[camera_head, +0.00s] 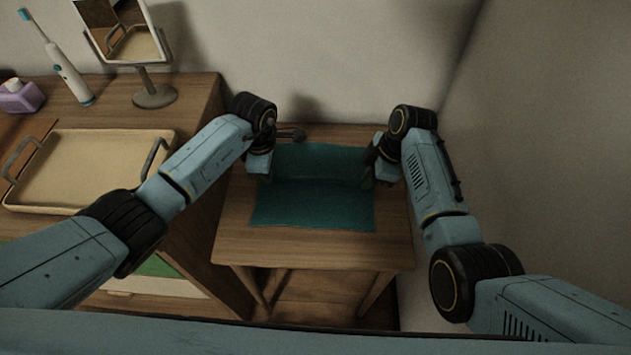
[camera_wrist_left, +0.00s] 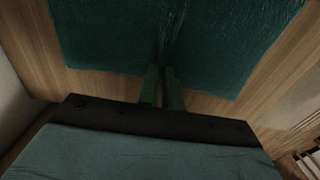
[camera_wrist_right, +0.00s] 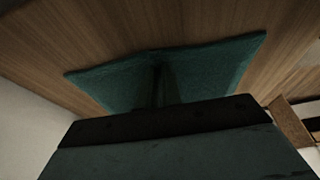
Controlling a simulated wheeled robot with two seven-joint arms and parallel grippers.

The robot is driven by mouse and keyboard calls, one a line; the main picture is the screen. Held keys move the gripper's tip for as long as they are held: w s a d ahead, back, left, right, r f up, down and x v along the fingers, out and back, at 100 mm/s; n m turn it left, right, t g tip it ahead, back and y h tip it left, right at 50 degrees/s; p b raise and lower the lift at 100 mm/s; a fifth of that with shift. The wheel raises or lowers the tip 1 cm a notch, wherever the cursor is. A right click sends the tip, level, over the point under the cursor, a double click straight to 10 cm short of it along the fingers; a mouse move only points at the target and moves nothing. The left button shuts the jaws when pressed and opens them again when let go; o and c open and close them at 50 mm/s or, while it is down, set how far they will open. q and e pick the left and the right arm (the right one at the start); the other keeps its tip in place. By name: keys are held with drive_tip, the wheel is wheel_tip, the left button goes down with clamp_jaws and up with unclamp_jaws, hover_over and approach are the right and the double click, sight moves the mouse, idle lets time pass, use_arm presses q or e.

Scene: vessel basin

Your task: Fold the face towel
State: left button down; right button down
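The teal face towel (camera_head: 313,207) lies on a small wooden table, with a crosswise ridge or crease across its middle. Its far part, between my grippers, looks slightly raised. My left gripper (camera_head: 264,172) is at its left edge; in the left wrist view the fingers (camera_wrist_left: 162,72) are close together on the towel (camera_wrist_left: 105,38), and creases run out from them. My right gripper (camera_head: 371,172) is at the right edge; in the right wrist view its fingers (camera_wrist_right: 160,72) are close together at the towel (camera_wrist_right: 205,65). The fingertips are partly hidden in the cloth.
Walls stand behind and to the right. The table's front strip (camera_head: 310,245) is bare.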

idle(0.5)
